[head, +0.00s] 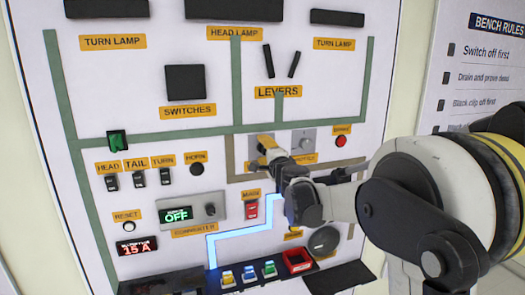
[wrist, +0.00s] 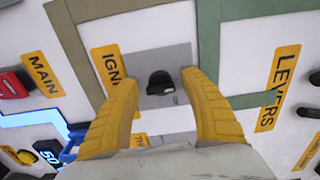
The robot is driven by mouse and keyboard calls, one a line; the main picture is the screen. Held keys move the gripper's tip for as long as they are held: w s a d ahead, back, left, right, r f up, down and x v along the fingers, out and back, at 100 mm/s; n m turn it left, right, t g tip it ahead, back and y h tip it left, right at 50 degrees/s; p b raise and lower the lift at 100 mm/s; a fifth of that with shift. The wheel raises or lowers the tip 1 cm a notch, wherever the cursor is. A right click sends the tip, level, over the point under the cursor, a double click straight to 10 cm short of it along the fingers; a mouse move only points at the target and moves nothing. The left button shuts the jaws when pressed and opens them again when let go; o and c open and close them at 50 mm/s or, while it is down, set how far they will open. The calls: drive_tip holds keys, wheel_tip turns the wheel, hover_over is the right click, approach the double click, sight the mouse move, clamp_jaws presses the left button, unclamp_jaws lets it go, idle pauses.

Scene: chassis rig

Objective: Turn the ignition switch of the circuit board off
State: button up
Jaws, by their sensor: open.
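The ignition switch is a small black knob (wrist: 160,84) on a grey plate (wrist: 172,58), beside a yellow label reading "IGN" that is partly covered. My gripper (wrist: 158,77) is open in the wrist view, with one yellow finger on each side of the knob. Whether the fingers touch it I cannot tell. In the head view my gripper (head: 272,150) is at the panel below the "LEVERS" label and hides the ignition knob. The circuit board (head: 90,75) is a white upright panel with green and brown strips.
A grey throttle plate (head: 303,140) and a red button (head: 341,142) are just right of my gripper. A red main switch (head: 252,210) is below it. Two black levers (head: 280,63) are above. A display (head: 176,215) at lower left reads "OFF"; another (head: 136,246) reads "15 A".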

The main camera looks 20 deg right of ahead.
drive_tip(key=s, duration=1.1)
drive_tip(key=shift+s, duration=0.4)
drive_tip(key=s+a+f+n+g+y+b, duration=0.2)
drive_tip(key=s+a+f+n+g+b, duration=0.1)
drive_tip(key=s+a+f+n, duration=0.35)
drive_tip(key=s+a+f+n+g+y+b, duration=0.2)
drive_tip(key=s+a+f+n+g, duration=0.15)
drive_tip(key=s+a+n, duration=0.45)
drive_tip(key=s+d+f+n+g+h+b, duration=0.1)
drive_tip(key=s+d+f+g+h, duration=0.1)
drive_tip(key=s+f, duration=0.6)
drive_tip(key=s+d+f+n+g+h+b, duration=0.2)
drive_tip(key=s+d+f, duration=0.1)
drive_tip(key=s+f, duration=0.5)
drive_tip(key=s, duration=0.2)
drive_tip(key=shift+s+d, duration=0.35)
drive_tip(key=shift+d, duration=0.05)
